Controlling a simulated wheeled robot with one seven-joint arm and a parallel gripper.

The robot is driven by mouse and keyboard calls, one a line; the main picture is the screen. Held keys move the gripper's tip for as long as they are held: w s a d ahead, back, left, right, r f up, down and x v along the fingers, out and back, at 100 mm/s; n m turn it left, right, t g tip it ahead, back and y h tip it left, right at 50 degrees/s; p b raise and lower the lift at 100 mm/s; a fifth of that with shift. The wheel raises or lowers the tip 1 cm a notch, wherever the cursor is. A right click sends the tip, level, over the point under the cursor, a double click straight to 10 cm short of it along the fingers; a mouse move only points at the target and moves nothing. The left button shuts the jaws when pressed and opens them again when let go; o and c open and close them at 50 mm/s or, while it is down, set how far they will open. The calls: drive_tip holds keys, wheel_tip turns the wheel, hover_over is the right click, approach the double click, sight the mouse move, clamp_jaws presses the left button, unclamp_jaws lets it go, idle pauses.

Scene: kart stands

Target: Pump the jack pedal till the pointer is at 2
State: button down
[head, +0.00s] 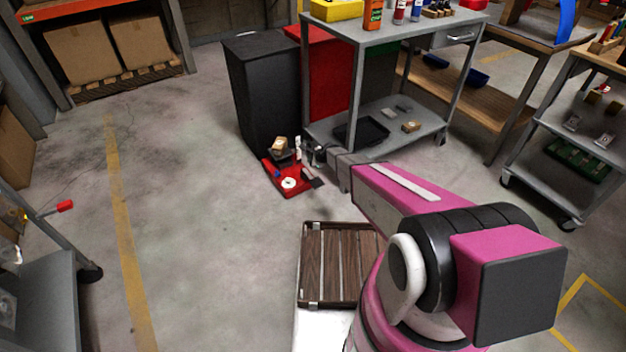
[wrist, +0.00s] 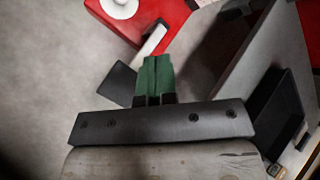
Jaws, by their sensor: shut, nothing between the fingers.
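The jack stands on the floor in the head view, with a red base (head: 288,193), a white round disc (head: 289,183) and a dark flat plate (head: 313,178) that looks like the pedal. My gripper (head: 317,153) is just above and right of the jack. In the wrist view its green fingers (wrist: 156,62) are together and empty, beside the dark plate; contact cannot be told.
A grey wheeled cart (head: 425,124) stands right behind the jack, close to my gripper. A black bin (head: 262,90) and a red bin (head: 328,85) are behind. Another grey cart (head: 560,140) is at right. Clear floor lies to the left of the jack.

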sight(314, 180)
drive_tip(key=shift+s+d+f, duration=0.1)
drive_tip(key=shift+f, duration=2.05)
drive_tip(key=shift+s+d+f, duration=0.1)
drive_tip(key=shift+f, duration=2)
drive_tip(key=shift+f, duration=0.1)
drive_tip(key=shift+f, duration=0.3)
drive_tip(key=shift+f, duration=1.05)
drive_tip(key=shift+s+d+f, duration=0.1)
drive_tip(key=shift+s+f, duration=0.1)
drive_tip(key=shift+f, duration=0.3)
drive_tip(key=shift+s+d+f, duration=0.1)
drive_tip(key=shift+s+f, duration=0.05)
drive_tip(key=shift+f, duration=0.35)
idle(1.2)
